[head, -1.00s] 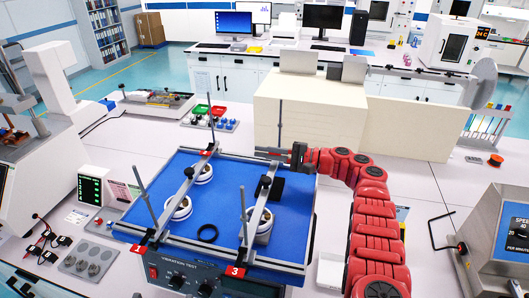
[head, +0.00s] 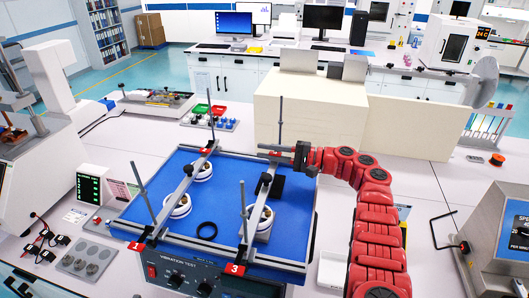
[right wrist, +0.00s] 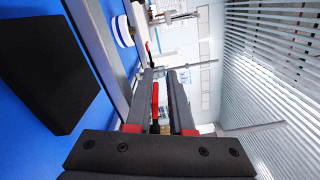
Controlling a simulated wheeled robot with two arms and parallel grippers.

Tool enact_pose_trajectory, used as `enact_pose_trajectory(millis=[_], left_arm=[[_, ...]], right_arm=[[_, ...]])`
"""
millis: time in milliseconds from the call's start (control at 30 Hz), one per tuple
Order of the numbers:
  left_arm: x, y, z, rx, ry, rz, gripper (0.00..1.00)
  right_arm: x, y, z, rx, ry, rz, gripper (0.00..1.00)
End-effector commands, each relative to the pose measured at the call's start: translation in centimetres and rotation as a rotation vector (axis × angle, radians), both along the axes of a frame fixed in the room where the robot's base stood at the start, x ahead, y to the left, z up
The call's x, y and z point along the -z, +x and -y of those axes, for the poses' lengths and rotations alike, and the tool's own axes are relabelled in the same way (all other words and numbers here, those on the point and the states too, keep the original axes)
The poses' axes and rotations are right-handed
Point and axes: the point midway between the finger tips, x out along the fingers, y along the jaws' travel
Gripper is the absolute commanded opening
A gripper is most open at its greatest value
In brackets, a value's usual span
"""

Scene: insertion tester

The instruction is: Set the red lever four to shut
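The blue vibration tester plate (head: 226,222) carries clamp bars with numbered red labels; 1 (head: 136,246) and 3 (head: 235,269) are readable at the front. A small red piece (head: 275,153) shows at the back right corner, beside my right gripper (head: 283,152); its number cannot be read. In the right wrist view, my right gripper (right wrist: 163,80) has its two grey fingers apart. A narrow red lever (right wrist: 155,103) shows between them, closer to the left finger. Whether it is touched cannot be told. My left gripper is not in view.
Upright rods (head: 243,210) stand at the bar ends. A cream box (head: 310,108) stands behind the tester.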

Motion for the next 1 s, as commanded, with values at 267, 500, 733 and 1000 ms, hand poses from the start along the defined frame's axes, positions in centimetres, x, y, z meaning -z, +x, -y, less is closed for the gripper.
enact_pose_trajectory(millis=[267, 500, 733, 1000], left_arm=[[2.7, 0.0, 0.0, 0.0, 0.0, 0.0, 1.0], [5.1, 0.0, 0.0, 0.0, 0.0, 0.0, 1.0], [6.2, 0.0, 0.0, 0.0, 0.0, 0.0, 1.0], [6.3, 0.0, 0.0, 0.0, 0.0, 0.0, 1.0]], right_arm=[[0.6, -1.9, 6.2, 0.005, -0.001, 0.0, 0.2], [0.4, -3.8, 12.0, 0.005, 0.001, 0.001, 0.2], [0.3, -4.9, 15.2, 0.0, 0.0, -0.001, 0.2], [0.1, -5.2, 15.8, -0.002, -0.002, 0.0, 0.2]])
